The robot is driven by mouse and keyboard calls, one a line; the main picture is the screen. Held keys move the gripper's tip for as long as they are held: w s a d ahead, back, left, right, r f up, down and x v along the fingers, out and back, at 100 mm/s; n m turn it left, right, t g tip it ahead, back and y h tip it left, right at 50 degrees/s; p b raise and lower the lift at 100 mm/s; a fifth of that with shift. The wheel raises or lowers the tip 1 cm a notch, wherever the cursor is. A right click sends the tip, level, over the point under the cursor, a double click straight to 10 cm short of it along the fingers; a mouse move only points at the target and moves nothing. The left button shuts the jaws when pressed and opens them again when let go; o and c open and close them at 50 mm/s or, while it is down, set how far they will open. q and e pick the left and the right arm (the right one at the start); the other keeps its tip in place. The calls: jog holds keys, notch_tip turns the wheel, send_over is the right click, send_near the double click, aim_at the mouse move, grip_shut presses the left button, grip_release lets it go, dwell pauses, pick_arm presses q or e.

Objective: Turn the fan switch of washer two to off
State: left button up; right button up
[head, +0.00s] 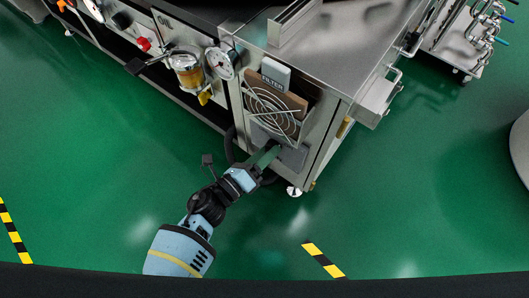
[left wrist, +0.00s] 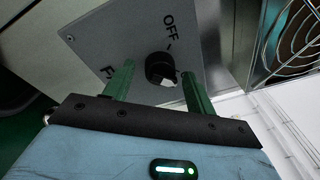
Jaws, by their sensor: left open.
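The fan switch (left wrist: 160,68) is a small black round knob on a grey plate (left wrist: 95,38). The plate reads OFF at the top, with a short mark near the knob, and a partly hidden label starting with F at the left. My left gripper (left wrist: 157,72) is open, with one green finger on either side of the knob; contact is not clear. In the head view my left gripper (head: 273,152) reaches the plate (head: 293,157) low on the washer's end, and the knob is hidden there. My right gripper is not in view.
The steel washer (head: 330,55) has a round fan guard (head: 270,108) and a FILTER box (head: 275,73) just above the plate. A pressure gauge (head: 220,63) and a filter bowl (head: 187,68) stick out at the left. The green floor in front is clear.

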pick_arm(q)
jog(key=shift+c, duration=0.5)
jog(key=c, duration=0.7)
jog(key=shift+c, duration=0.7)
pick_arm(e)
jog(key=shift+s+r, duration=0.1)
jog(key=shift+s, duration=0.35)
pick_arm(q)
jog(key=shift+f+n, duration=0.1)
jog(key=shift+n, duration=0.3)
jog(key=n, duration=0.6)
jog(key=n+t+p, duration=0.1)
jog(key=n, duration=0.5)
jog(key=n+t, duration=0.1)
jog(key=n, duration=0.5)
jog(key=shift+s+d+f+y, duration=0.1)
jog(key=shift+s+f+y, duration=0.2)
jog(key=shift+y, duration=0.1)
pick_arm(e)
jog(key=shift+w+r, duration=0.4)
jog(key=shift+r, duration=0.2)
pick_arm(q)
jog(key=shift+n, duration=0.4)
